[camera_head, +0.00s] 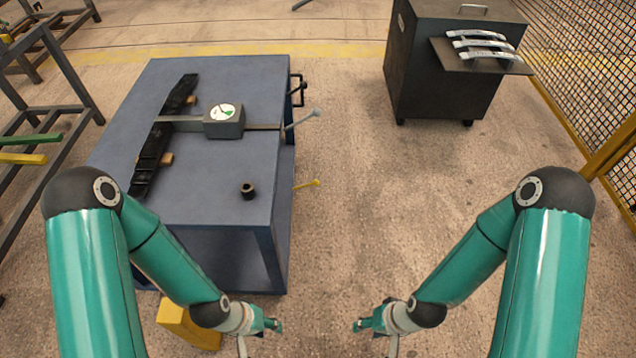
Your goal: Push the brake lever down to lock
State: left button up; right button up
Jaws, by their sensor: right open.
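A yellow lever (307,184) with a round knob sticks out to the right from the side of the blue table (215,210), low down. A grey lever (302,120) with a knob sticks out higher up, slanting upward from the table's right edge. I cannot tell for sure which one is the brake lever. My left gripper (277,325) is near the bottom centre, below and apart from both levers. Its fingers are too small to read. My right gripper (361,325) is open and empty to its right, also touching nothing.
On the table are a dial box (224,121) on a bar, a dark leaf spring (157,145) and a small black cup (248,191). A dark cabinet (440,85) stands back right. The floor between is clear.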

aim_at(315, 182)
jog(key=u, duration=0.05)
jog(key=k, duration=0.6)
jog(key=z, duration=0.45)
jog(key=i, duration=0.85)
jog(key=z, duration=0.55)
jog(key=i, duration=1.05)
jog(key=u, duration=0.5)
